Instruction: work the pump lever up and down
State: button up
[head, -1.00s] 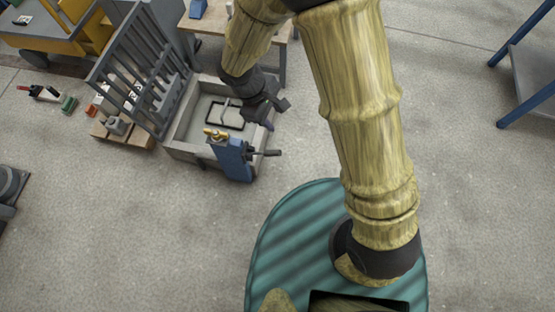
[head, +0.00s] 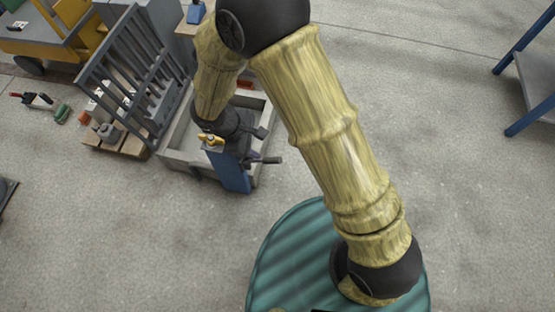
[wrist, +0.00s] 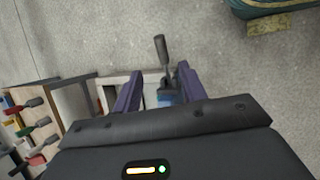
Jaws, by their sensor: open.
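The pump is a blue upright box (head: 232,172) at the near corner of the grey mould. Its dark lever (head: 264,160) sticks out to the right in the head view. In the wrist view the lever (wrist: 162,55) has a dark grip on a thin rod, with the blue pump body (wrist: 167,99) behind its lower end. My gripper (head: 250,144) is just above and behind the pump in the head view. In the wrist view my gripper (wrist: 159,72) is open, with its purple fingers on either side of the lever's line. No contact with the lever shows.
A slatted grey panel (head: 130,75) stands open at the mould's left. A yellow fitting (head: 211,141) sits beside the pump's top. A wooden pallet (head: 125,145) and tools lie left. A blue-legged table (head: 535,85) stands far right. Floor right of the pump is clear.

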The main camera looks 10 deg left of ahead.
aim_at(276, 159)
jog(key=b+x, duration=0.6)
jog(key=x, duration=0.9)
jog(key=shift+w, duration=0.1)
grip_shut()
